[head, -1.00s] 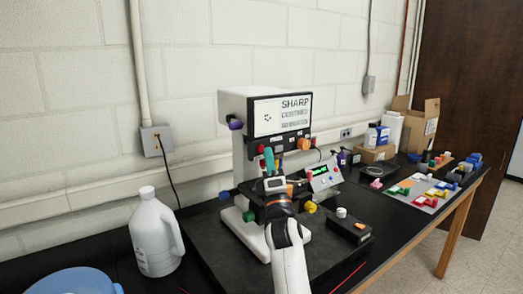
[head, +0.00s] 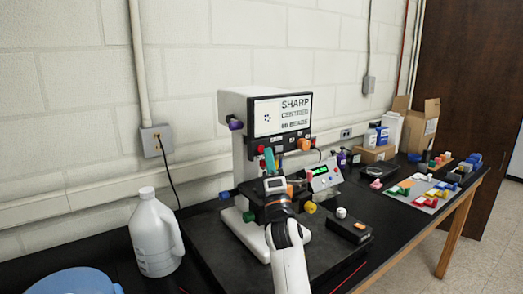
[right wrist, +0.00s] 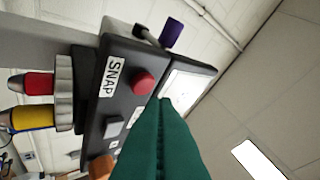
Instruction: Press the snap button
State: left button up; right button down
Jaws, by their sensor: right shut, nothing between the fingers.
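The black control panel (right wrist: 118,95) of the microscope fills the middle of the right wrist view, turned on its side. A round red button (right wrist: 143,82) sits on it beside a white label reading SNAP. My right gripper (right wrist: 165,100) is shut and empty, its green fingers pressed together. Its tips show just beside the red button in the picture; contact is not visible, and the depth gap cannot be told. In the head view my right gripper (head: 268,149) points up in front of the microscope (head: 227,107), below its screen. My left gripper is not in view.
A grey square button (right wrist: 114,128) is near the red one. Red (right wrist: 38,84) and yellow objectives are under the head. A small display box (head: 323,176) stands right of my gripper. A white jug (head: 155,235) stands left, and coloured blocks lie at the right.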

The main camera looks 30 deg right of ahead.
jog(key=shift+y, duration=0.3)
jog(key=shift+w+b, duration=0.4)
jog(key=shift+w, duration=0.1)
jog(key=shift+w+b, duration=0.35)
jog(key=shift+b, duration=0.1)
dwell(0.7)
jog(key=shift+s, duration=0.1)
jog(key=shift+s+p, duration=0.35)
jog(key=shift+s, duration=0.4)
jog(key=s+p, duration=0.1)
jog(key=s, duration=0.1)
jog(key=s+p, duration=0.1)
jog(key=s, duration=0.2)
jog(key=shift+d, duration=0.2)
